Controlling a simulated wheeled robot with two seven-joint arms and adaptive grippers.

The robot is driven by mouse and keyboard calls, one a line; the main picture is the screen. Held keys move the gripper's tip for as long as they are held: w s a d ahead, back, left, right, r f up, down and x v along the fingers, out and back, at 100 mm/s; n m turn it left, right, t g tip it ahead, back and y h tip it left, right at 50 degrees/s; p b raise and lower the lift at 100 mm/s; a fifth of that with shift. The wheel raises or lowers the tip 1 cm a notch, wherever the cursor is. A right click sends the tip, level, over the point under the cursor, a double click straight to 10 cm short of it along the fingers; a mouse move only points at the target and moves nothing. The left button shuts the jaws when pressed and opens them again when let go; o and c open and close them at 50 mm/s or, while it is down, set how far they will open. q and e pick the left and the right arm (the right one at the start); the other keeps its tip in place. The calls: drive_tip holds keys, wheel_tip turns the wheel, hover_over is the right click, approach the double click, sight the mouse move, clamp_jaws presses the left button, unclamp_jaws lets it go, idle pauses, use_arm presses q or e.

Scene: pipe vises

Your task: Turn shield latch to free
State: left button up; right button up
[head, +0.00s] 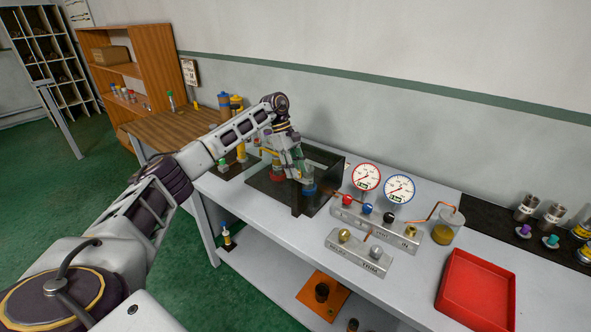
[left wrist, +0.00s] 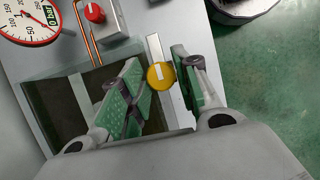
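The shield latch is a round yellow knob (left wrist: 159,76) with a white bar across it, set on a pale strip along the edge of the shield. In the left wrist view it lies between the two green-padded fingers of my left gripper (left wrist: 157,68), which stand apart on either side of it. I cannot tell whether either finger touches it. In the head view my left gripper (head: 294,168) is over the dark see-through shield box (head: 332,163) and hides the latch. My right gripper is not seen.
Right of the box stand a red gauge (head: 366,178), a blue gauge (head: 399,189) and a grey valve block (head: 375,217) with coloured knobs and copper pipes. A red tray (head: 476,290) lies at the bench's front right.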

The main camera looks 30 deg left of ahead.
use_arm(q)
drive_tip(key=shift+o, duration=1.2)
drive_tip(key=v, duration=1.2)
drive_tip(key=shift+f, duration=0.1)
